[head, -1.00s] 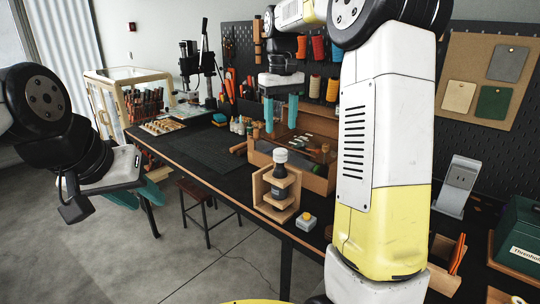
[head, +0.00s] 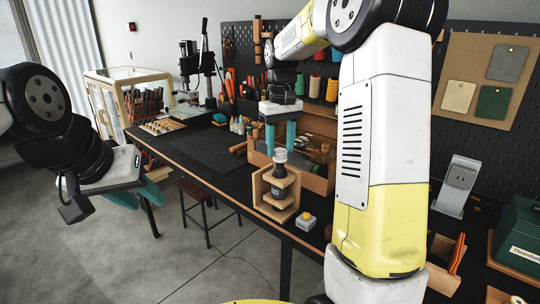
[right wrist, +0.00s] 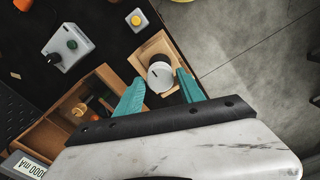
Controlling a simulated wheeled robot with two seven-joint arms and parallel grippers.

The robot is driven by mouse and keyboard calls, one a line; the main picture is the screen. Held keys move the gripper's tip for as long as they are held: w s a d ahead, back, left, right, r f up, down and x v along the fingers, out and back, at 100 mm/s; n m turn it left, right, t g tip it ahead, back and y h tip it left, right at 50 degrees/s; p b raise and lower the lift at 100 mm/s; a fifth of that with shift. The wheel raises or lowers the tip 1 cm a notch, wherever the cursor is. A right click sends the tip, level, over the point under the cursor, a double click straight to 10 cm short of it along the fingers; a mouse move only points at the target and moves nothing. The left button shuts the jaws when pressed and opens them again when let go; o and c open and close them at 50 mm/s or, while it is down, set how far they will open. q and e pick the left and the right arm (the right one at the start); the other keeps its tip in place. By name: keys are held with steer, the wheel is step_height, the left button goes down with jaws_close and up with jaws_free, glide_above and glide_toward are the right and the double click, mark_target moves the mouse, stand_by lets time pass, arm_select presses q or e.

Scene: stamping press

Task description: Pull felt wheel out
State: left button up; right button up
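A small stamping press with a wooden frame (head: 266,203) stands near the front edge of the bench. A dark cylinder with a pale round top (head: 280,156) stands upright in it. The right wrist view shows this round white and dark part (right wrist: 160,76) from above; I cannot tell which part is the felt wheel. My right gripper (head: 280,150) is open, its teal fingers pointing down just above the top. In the right wrist view my right gripper (right wrist: 160,80) has one finger on either side, with no clear contact. My left gripper (head: 139,197) is open and empty, away from the bench.
A small grey box with a yellow button (head: 306,221) sits right of the press. A wooden organiser (head: 318,178) stands close behind it. A black mat (head: 212,150) lies to the left. A stool (head: 198,190) is below the bench.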

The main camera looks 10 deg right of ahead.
mark_target(280, 150)
jaws_close()
steer(key=shift+r, duration=0.4)
steer(key=shift+r, duration=3.05)
